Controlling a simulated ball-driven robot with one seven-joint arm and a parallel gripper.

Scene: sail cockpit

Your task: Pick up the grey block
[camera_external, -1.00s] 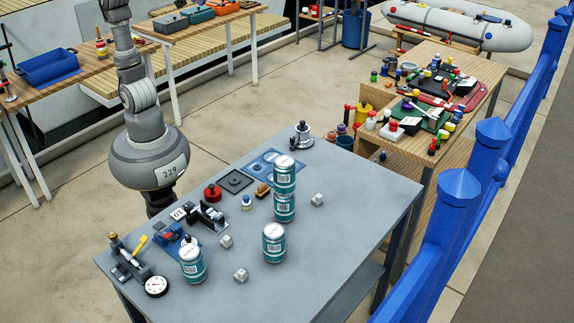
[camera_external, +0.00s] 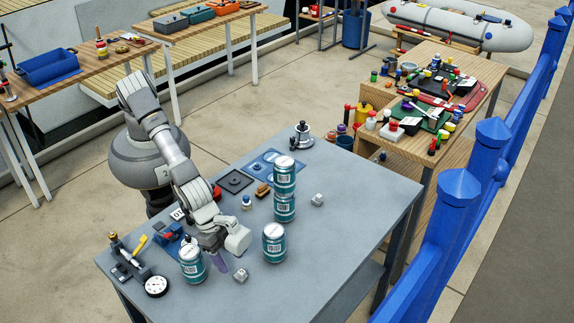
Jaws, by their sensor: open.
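Two small light grey blocks show on the grey table: one (camera_external: 240,275) near the front, right of the left can, and one (camera_external: 317,200) right of the stacked cans. A third grey block, seen earlier between these and the tools, is hidden behind my arm and hand. My gripper (camera_external: 220,262) hangs low over the table between the left can and the front block, pointing down. Its fingers are small and partly covered by my wrist; I see nothing held in them. It appears apart from the front block.
Teal cans crowd the area: one (camera_external: 192,264) left of my gripper, one (camera_external: 274,243) to its right, and a stack of two (camera_external: 284,189) behind. A dial gauge (camera_external: 156,286) and tools lie at left. The table's right side (camera_external: 360,215) is clear.

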